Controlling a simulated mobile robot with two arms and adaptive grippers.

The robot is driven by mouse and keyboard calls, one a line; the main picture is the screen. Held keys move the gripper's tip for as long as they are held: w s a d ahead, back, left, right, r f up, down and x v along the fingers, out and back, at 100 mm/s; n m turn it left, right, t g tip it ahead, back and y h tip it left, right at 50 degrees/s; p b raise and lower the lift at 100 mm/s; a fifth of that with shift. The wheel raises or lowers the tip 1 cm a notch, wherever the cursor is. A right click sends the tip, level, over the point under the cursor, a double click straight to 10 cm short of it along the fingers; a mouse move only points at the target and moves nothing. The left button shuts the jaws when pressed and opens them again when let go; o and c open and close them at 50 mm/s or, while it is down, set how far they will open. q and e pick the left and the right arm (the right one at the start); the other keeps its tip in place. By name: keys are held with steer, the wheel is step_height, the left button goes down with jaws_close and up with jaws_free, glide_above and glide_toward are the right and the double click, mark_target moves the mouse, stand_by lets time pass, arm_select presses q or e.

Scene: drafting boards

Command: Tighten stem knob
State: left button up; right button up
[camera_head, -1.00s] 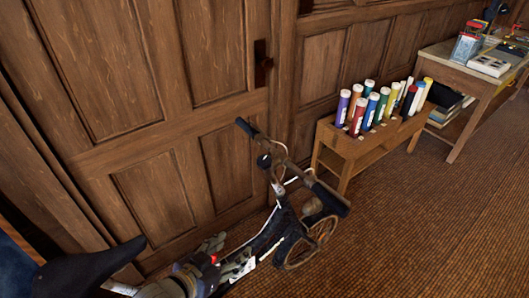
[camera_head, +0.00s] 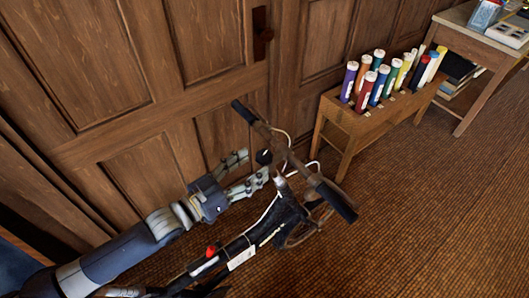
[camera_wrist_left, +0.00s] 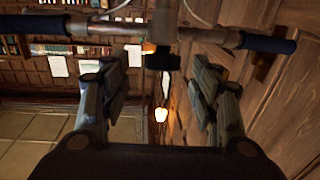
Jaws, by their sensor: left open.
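A folding bike (camera_head: 287,218) stands beside the panelled wall, with dark grips on its handlebar (camera_head: 296,163). The stem knob (camera_head: 264,157) is a small black knob just below the handlebar. In the left wrist view the knob (camera_wrist_left: 162,58) sits at the centre top, against the crossbar (camera_wrist_left: 205,37). My left gripper (camera_head: 255,165) is open, its two fingers pointing at the knob. In the left wrist view the fingers (camera_wrist_left: 155,75) stand left and right of the knob, with visible gaps on both sides; contact does not show. My right gripper is not in view.
The wooden wall (camera_head: 150,110) rises close behind the bike and my left arm. A wooden rack (camera_head: 365,125) of coloured tubes stands to the right, with a table (camera_head: 470,37) beyond. The carpeted floor (camera_head: 430,220) at right is clear.

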mark_target(263, 155)
arm_select(q)
steer(key=x, duration=0.3)
steer(key=shift+w+d+p, duration=0.1)
steer(key=shift+w+p, duration=0.2)
steer(key=shift+x, duration=0.75)
steer(key=shift+w+d, duration=0.1)
steer(key=shift+d, duration=0.05)
steer(key=shift+f, duration=0.1)
steer(key=c, duration=1.1)
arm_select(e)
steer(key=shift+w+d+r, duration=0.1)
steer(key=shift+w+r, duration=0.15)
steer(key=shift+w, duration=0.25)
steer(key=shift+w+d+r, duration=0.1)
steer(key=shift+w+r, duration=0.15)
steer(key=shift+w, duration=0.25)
